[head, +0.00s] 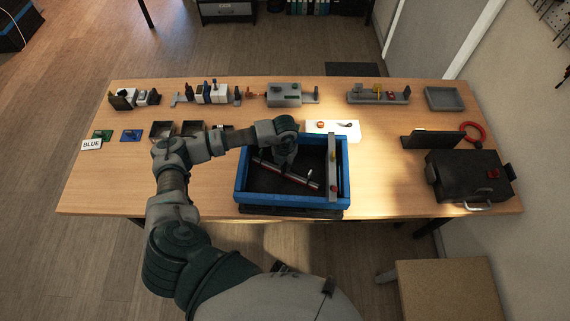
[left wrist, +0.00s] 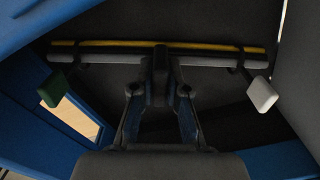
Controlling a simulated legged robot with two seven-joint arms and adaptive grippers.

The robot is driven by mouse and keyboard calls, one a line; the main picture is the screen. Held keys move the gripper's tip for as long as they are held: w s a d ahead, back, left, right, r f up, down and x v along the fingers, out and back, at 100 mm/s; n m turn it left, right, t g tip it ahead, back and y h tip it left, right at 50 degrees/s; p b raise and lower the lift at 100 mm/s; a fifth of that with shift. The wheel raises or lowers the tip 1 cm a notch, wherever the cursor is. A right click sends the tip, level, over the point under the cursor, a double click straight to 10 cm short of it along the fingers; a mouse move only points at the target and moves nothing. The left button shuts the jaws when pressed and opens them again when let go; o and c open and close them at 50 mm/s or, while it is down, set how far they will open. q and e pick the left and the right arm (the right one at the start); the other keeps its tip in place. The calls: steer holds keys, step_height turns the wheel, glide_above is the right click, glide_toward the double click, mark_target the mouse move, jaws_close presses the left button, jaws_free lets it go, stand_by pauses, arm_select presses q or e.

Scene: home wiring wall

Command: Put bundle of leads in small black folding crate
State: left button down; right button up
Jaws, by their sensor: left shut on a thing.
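The bundle of leads (head: 285,176) lies slantwise low inside a blue-walled crate (head: 241,182), with dark and red strands showing. In the left wrist view the bundle (left wrist: 215,62) has yellow and grey strands, dark ties, and a green and a white end piece. My left gripper (head: 284,160) reaches down into the crate. Its fingers (left wrist: 160,85) are shut on the middle of the bundle. The crate has a dark floor and a black lower part; I cannot tell whether the bundle touches the floor. My right gripper is out of view.
A grey bar (head: 333,165) runs along the crate's right side. A dark case (head: 468,177) stands at the right, near a red ring (head: 473,132). A white pad (head: 345,129) lies behind the crate. Several small devices line the table's back. The table's left front is clear.

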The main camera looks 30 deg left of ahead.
arm_select(q)
steer(key=c, duration=1.3)
jaws_free()
steer(key=shift+o, duration=0.6)
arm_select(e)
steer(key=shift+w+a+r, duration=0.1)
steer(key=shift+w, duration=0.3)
arm_select(q)
steer(key=shift+r, duration=0.3)
step_height(320, 180, up, 12)
steer(key=shift+f, duration=0.25)
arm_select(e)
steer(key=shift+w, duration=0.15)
